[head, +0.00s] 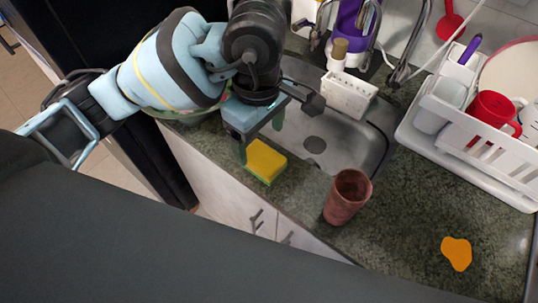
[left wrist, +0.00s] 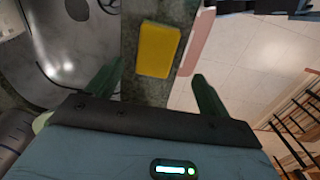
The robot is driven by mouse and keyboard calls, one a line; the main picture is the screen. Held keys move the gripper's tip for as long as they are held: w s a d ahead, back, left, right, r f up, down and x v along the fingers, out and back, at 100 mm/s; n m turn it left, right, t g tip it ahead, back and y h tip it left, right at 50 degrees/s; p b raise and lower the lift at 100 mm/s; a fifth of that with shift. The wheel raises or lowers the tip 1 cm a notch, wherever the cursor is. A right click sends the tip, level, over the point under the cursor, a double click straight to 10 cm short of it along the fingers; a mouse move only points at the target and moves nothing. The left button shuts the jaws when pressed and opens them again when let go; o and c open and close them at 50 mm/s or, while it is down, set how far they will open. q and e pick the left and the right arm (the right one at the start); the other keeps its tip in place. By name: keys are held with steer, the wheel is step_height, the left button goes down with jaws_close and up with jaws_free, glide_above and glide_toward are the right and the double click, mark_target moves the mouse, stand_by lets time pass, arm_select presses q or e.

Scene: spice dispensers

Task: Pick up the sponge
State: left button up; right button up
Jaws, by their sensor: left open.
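The yellow sponge with a green underside (head: 265,161) lies on the dark stone counter at the front edge, just in front of the sink. In the left wrist view the sponge (left wrist: 158,49) lies ahead of the fingers, within the span between them. My left gripper (head: 259,144) is open and empty, just above and behind the sponge in the head view. Its two green fingers stand apart in the left wrist view (left wrist: 157,84), and neither visibly touches the sponge. My right gripper is not in view.
A reddish-brown cup (head: 347,197) stands on the counter right of the sponge. The metal sink (head: 345,150) lies behind. A white dish rack (head: 480,140) with a red mug (head: 492,117) stands at the right. An orange spill (head: 457,253) marks the counter near the front right.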

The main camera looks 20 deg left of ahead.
mark_target(262, 156)
arm_select(q)
steer(key=shift+s+f, duration=0.15)
steer(key=shift+f, duration=1.05)
steer(key=shift+w+f, duration=0.25)
steer(key=shift+f, duration=1.15)
steer(key=shift+w+f, duration=0.2)
steer(key=shift+f, duration=1.15)
steer(key=shift+c, duration=0.3)
steer(key=c, duration=1)
